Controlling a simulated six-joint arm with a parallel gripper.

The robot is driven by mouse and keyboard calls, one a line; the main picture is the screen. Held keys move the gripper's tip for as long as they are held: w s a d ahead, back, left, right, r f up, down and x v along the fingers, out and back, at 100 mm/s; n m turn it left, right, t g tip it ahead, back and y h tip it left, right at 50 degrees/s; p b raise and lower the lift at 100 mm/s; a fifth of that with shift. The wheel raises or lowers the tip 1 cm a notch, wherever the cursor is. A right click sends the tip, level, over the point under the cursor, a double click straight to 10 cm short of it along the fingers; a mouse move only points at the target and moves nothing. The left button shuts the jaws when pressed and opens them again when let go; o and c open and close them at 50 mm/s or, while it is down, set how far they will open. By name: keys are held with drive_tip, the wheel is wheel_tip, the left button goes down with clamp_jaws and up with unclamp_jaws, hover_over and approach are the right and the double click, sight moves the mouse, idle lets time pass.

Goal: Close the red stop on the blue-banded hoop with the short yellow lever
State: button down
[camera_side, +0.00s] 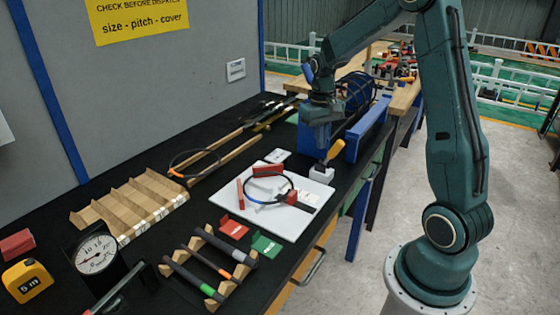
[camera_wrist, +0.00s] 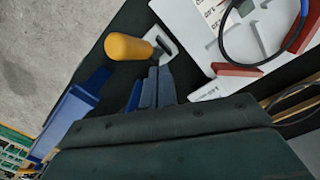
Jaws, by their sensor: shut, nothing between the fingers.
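The blue-banded hoop (camera_side: 270,203), a thin black ring, lies on a white board (camera_side: 305,225); it also shows in the wrist view (camera_wrist: 222,38), with part of its blue band (camera_wrist: 304,8). Red blocks stand around it: one at the back (camera_side: 268,170), one at the left (camera_side: 240,193) and a small one at the right (camera_side: 292,197); I cannot tell which is the stop or how it sits. The short yellow lever (camera_side: 335,150) leans in a white holder (camera_side: 321,174). My gripper (camera_wrist: 158,72) is shut and empty, close beside the lever (camera_wrist: 128,47), apparently not holding it.
Red (camera_side: 233,228) and green (camera_side: 266,245) cards and a rack of bars (camera_side: 205,270) lie in front of the board. A wooden slotted rack (camera_side: 130,205) is left. Dark mat is free around the holder.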

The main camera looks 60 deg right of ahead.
drive_tip(key=shift+r, duration=0.1)
drive_tip(key=r, duration=0.2)
drive_tip(key=w+r, duration=0.1)
drive_tip(key=r, duration=0.2)
drive_tip(key=shift+w+r, duration=0.35)
drive_tip(key=shift+w, duration=0.05)
idle(0.3)
idle(0.4)
drive_tip(key=s+a+r+n+t, duration=0.1)
drive_tip(key=s+a+r, duration=0.3)
drive_tip(key=a, duration=0.2)
drive_tip(key=s+a+r+n+t, duration=0.2)
drive_tip(key=s+a+r, duration=0.15)
drive_tip(key=a, duration=0.35)
drive_tip(key=s+a+n+t, duration=0.3)
drive_tip(key=s+a, duration=0.5)
drive_tip(key=s, duration=0.3)
drive_tip(key=shift+s, duration=0.25)
drive_tip(key=c, duration=2.1)
unclamp_jaws()
drive_tip(key=shift+a, duration=0.1)
